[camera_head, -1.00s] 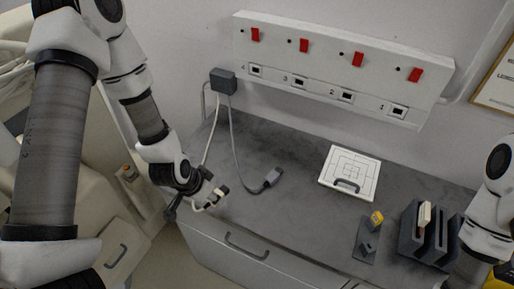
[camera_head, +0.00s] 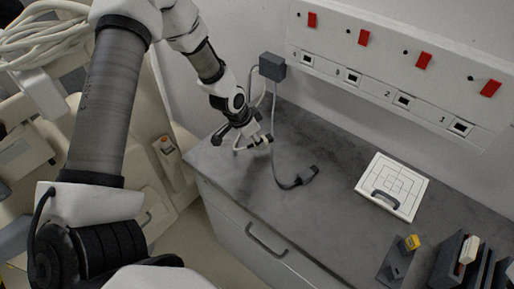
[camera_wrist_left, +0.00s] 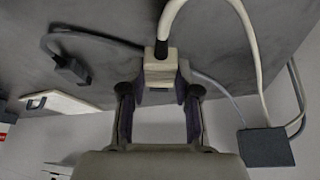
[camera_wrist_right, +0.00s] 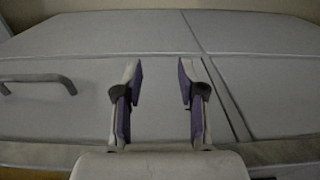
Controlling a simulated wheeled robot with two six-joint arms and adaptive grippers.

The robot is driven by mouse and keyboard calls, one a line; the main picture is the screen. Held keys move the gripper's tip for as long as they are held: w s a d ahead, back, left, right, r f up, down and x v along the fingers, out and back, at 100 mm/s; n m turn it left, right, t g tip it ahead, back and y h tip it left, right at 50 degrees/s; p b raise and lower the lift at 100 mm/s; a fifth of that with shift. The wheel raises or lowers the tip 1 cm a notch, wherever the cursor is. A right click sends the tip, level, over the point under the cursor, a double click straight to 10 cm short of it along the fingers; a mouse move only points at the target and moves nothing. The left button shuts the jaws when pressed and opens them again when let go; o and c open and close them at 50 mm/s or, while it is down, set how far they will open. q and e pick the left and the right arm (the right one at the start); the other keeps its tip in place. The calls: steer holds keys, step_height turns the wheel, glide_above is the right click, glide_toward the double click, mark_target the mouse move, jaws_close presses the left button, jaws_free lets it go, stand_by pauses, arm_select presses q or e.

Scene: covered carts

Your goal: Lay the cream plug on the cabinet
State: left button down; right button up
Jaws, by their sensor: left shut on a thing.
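My left gripper (camera_head: 262,140) is shut on the cream plug (camera_wrist_left: 160,68), with its cream cable curving away. In the head view the gripper is over the back left part of the grey cabinet top (camera_head: 330,165). Whether the plug touches the top, I cannot tell. My right gripper (camera_wrist_right: 160,95) is open and empty, facing grey panels with a handle; it is out of the head view.
A dark grey plug (camera_head: 308,174) lies on the cabinet top, its cable running to a wall adapter (camera_head: 272,66). A white square panel (camera_head: 393,186) with a handle lies to the right. A yellow-topped piece (camera_head: 409,242) and a dark rack (camera_head: 447,262) stand at front right.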

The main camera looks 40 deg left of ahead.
mark_target(253, 144)
arm_select(q)
steer(key=f, duration=0.2)
steer(key=shift+s+f+b, duration=0.3)
steer(key=shift+s+f, duration=0.1)
steer(key=shift+a+f, duration=0.1)
steer(key=shift+f, duration=0.25)
steer(key=shift+w+f, duration=0.1)
steer(key=shift+w, duration=0.25)
steer(key=shift+s+f, duration=0.15)
steer(key=shift+s, duration=0.05)
steer(key=shift+f+b, duration=0.15)
steer(key=shift+b, duration=0.2)
steer(key=c, duration=0.8)
jaws_free()
steer(key=shift+w, duration=0.1)
steer(key=shift+c, duration=0.2)
arm_select(e)
step_height(253, 144, down, 2)
steer(key=shift+a+f, duration=0.1)
steer(key=shift+f, duration=0.1)
